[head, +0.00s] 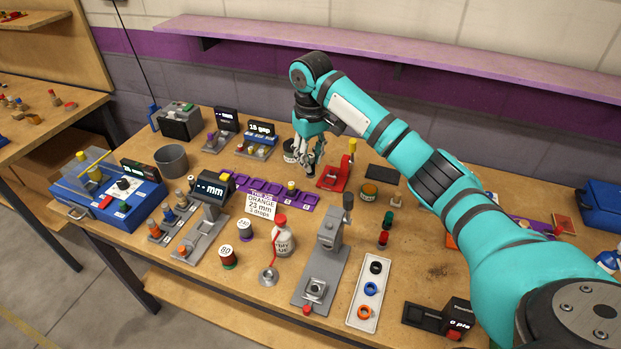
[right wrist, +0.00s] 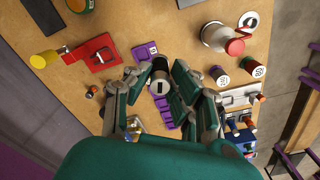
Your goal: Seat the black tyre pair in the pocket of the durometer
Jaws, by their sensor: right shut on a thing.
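My right gripper (head: 311,165) is low over the back middle of the bench, beside a red press. In the right wrist view its fingers (right wrist: 168,72) close around a dark cylinder with a white, black-marked end (right wrist: 160,88). The head view mostly hides this cylinder. A black ring (head: 376,267), which looks like the black tyre pair, lies in a white tray (head: 363,295) above a blue and an orange ring. A grey stand (head: 328,243), apparently the durometer, stands left of the tray. My left gripper is out of view.
A purple slotted track (head: 262,187) runs left of my right gripper, with an "ORANGE 23 mm" card (head: 261,206) before it. The red press (head: 337,174) and a white bottle (head: 283,241) stand nearby.

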